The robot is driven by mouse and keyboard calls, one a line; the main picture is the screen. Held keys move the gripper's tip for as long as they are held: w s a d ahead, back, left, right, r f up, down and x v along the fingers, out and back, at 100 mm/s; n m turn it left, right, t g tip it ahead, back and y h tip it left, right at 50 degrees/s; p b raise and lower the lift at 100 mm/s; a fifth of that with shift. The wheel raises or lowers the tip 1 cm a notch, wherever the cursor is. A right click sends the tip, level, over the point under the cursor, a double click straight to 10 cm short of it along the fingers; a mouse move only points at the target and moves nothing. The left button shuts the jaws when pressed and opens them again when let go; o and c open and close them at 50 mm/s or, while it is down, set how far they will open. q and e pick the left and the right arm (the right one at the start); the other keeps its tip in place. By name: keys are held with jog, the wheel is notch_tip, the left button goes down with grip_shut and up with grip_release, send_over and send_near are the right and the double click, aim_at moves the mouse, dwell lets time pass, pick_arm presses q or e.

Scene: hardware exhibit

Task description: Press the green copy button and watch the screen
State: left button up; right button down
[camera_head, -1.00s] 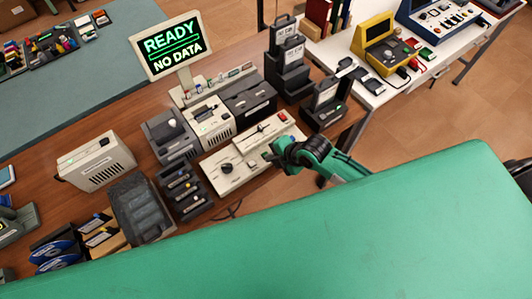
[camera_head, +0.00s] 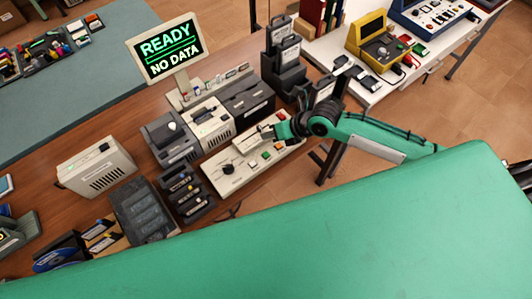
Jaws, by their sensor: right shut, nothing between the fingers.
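The pale control panel (camera_head: 235,183) lies on the wooden table, with a black knob and a row of small buttons. The screen (camera_head: 168,50) stands upright behind and reads "READY" and "NO DATA" in green and pale letters. My right gripper (camera_head: 266,133) is shut and empty, over the back right part of the panel, covering part of it. It appears apart from the green button; its exact height is hard to tell. My left gripper is out of view.
Grey and white devices (camera_head: 210,128) stand behind the panel, with dark card stands (camera_head: 286,70) at the back right. A dark rack (camera_head: 186,197) and a beige box (camera_head: 97,168) are to the left. A white table (camera_head: 341,48) with a yellow device is beyond.

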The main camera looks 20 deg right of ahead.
jog(key=shift+f, duration=0.1)
jog(key=b, duration=0.5)
send_over(269, 155)
notch_tip(269, 155, down, 8)
jog(key=shift+r, duration=0.15)
jog(key=shift+f+b, duration=0.3)
jog(key=shift+f, duration=0.2)
jog(key=shift+s, duration=0.1)
dwell(1.5)
jog(key=shift+f+b, duration=0.4)
jog(key=shift+b, duration=0.2)
